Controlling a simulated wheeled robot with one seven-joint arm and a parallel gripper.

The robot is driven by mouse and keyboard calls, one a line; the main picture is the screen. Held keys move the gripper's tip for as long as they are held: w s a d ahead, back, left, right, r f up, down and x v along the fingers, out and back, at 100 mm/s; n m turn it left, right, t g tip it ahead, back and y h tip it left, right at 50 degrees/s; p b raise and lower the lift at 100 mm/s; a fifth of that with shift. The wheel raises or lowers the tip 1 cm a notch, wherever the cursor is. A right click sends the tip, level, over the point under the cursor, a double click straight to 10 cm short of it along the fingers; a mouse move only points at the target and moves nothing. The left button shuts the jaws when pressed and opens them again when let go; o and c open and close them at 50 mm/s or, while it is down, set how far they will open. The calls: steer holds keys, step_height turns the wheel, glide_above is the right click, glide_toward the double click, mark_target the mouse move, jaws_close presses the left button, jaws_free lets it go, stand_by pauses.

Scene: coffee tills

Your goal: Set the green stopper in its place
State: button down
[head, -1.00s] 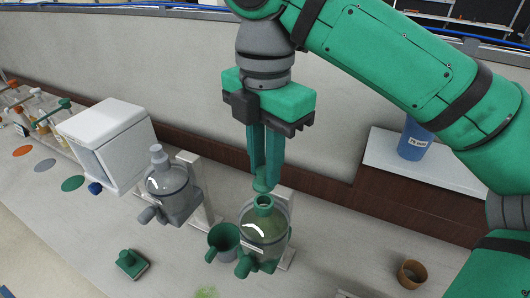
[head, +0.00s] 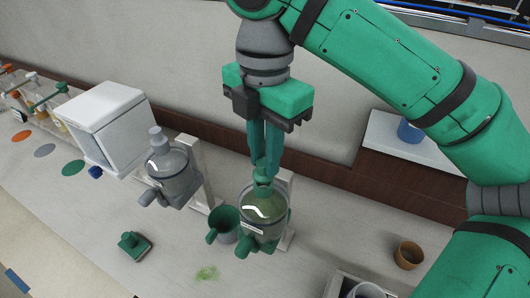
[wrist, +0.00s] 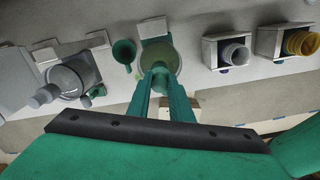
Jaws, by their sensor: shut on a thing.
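My gripper (head: 264,162) is shut on the green stopper (head: 263,181), pointing straight down. The stopper is at the neck of the clear dispenser (head: 265,207) with green liquid and a green tap. The fingers and stopper hide the neck, so I cannot tell how deep the stopper sits. In the wrist view my gripper (wrist: 160,84) ends at the green stopper (wrist: 159,67), over the round top of the dispenser (wrist: 172,54).
A grey dispenser (head: 176,180) with its own grey stopper (head: 158,139) stands to the left. A white box (head: 104,126) stands further left.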

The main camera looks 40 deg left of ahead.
steer(key=shift+f, duration=1.1)
stand_by(0.4)
steer(key=c, duration=1.5)
jaws_free()
step_height(320, 180, up, 11)
steer(key=shift+f, duration=0.1)
steer(key=shift+s, duration=0.1)
